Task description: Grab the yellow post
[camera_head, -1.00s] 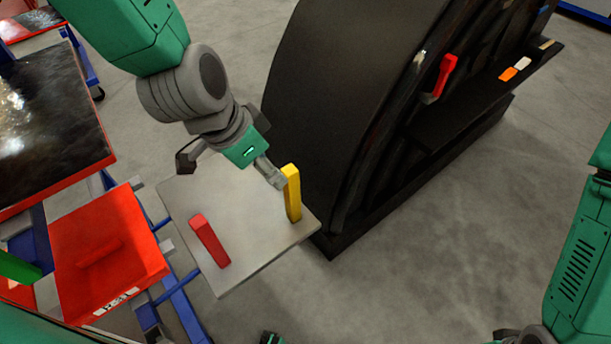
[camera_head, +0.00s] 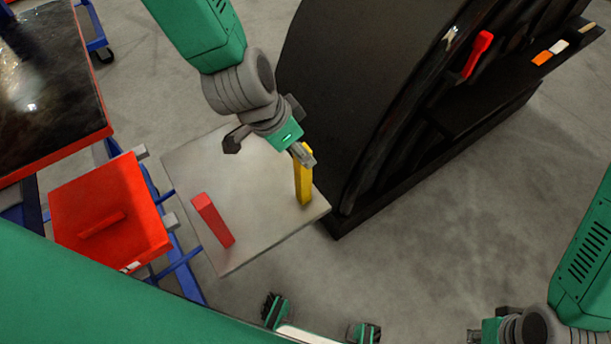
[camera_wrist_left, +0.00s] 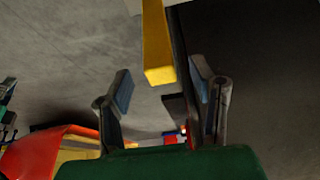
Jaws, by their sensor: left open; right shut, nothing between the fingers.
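The yellow post (camera_head: 304,187) stands upright near the right corner of a grey board (camera_head: 262,225). My left gripper (camera_head: 270,150) is open beside the post's top, and one finger overlaps the top in the head view. In the left wrist view, the end of the post (camera_wrist_left: 156,50) shows between the two open fingers (camera_wrist_left: 162,90). The gap to each finger is visible, and neither finger is closed on it. My right gripper (camera_head: 487,331) is at the bottom right, shut and far from the post; the bottom edge cuts it off.
A red post (camera_head: 212,220) stands on the same board, left of the yellow one. A red box (camera_head: 105,190) with a raised bar sits further left. A large black curved nosecone (camera_head: 345,105) rises just behind and right of the board. Grey floor (camera_head: 440,235) is open at the right.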

